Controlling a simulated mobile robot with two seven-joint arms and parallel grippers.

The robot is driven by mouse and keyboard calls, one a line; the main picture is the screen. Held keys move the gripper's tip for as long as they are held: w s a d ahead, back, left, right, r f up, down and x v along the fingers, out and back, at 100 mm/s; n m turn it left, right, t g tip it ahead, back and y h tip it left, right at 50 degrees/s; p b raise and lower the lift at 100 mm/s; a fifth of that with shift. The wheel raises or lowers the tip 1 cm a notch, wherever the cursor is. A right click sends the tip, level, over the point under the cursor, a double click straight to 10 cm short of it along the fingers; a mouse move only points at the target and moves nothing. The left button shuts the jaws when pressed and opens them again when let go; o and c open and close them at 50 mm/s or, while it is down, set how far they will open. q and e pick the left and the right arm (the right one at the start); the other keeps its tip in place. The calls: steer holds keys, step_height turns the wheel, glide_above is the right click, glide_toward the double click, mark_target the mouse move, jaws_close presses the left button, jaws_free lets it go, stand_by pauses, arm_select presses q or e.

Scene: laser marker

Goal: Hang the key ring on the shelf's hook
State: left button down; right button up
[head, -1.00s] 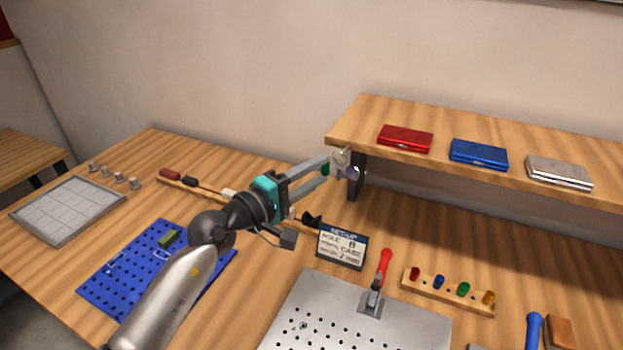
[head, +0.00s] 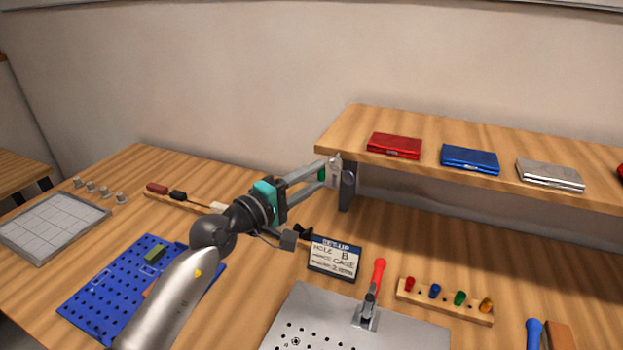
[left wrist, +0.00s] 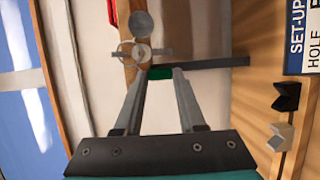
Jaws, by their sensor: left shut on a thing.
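My left gripper (head: 324,172) is at the left front end of the wooden shelf (head: 334,148), close to the shelf's dark bracket (head: 345,201). It is shut on the green part of the key ring (left wrist: 160,73), which sits between the fingertips in the left wrist view. A thin pale ring and small grey metal parts (left wrist: 133,53) lie just beyond the fingertips, against the shelf edge. A round grey disc (left wrist: 141,24) shows beside them. I cannot make out the hook clearly, nor whether the ring is around it. My right gripper is out of view.
Red (head: 394,146), blue (head: 469,159) and silver (head: 549,174) cases lie on the shelf. Below stand a set-up card (head: 334,258), a red-handled clamp (head: 375,285) on a perforated metal plate (head: 330,320), and a pegged wooden block (head: 445,301). A blue pegboard (head: 95,300) lies left.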

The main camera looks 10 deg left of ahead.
arm_select(q)
steer(key=shift+c, duration=2.1)
jaws_free()
